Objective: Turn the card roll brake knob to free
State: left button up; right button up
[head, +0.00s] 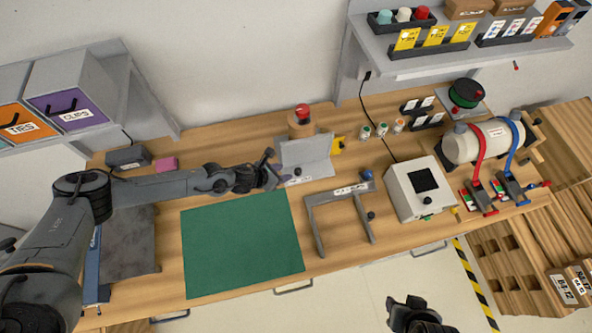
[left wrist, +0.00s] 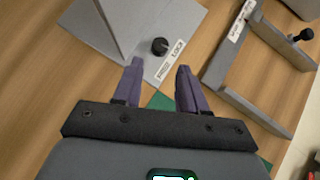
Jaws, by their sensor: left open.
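A small black knob (left wrist: 160,46) sits on the base of a grey angled stand (left wrist: 118,24) in the left wrist view. A white label (left wrist: 170,62) lies beside the knob; its small print seems to include "LOCK". I cannot tell which way the knob points. In the head view the stand (head: 306,152) is at the back middle of the bench. My left gripper (left wrist: 157,84) is open with purple fingers, and its tips are just short of the knob with nothing between them. It also shows in the head view (head: 274,167). My right gripper (head: 413,312) shows only partly at the bottom edge.
A grey frame (head: 312,222) with a black knob stands right of the green mat (head: 243,243). A red-topped button (head: 302,111) is behind the stand. A white box with a dark screen (head: 415,190) stands farther right. The mat is clear.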

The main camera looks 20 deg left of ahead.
aim_at(298, 170)
pick_arm(q)
jog(key=x, duration=0.9)
jog(key=shift+d, duration=0.1)
jog(key=shift+r, duration=0.1)
grip_shut()
